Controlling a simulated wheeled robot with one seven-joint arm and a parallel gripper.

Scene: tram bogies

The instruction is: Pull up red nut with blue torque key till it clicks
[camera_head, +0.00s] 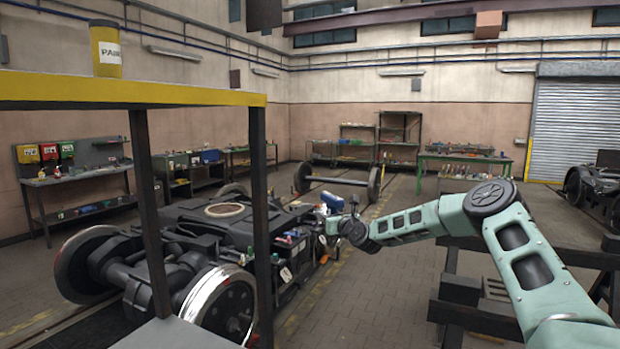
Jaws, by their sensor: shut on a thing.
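My gripper (334,226) is at the end of my pale green arm, beside the right end of the dark bogie. It is small in the picture and its fingers are partly hidden by its own wrist. It is shut on what looks like the blue torque key, whose blue part (332,201) shows just above the gripper. A small orange-red spot (323,258) shows low on the bogie's side, below the gripper. I cannot tell whether it is the red nut, or whether the key touches a nut.
The bogie (205,228) with large wheels fills the left middle. A yellow-edged shelf (180,90) on dark posts stands close in front of it, with a yellow paint can (106,50) on top. Dark stands (480,290) are at right. The paved floor (370,285) between is clear.

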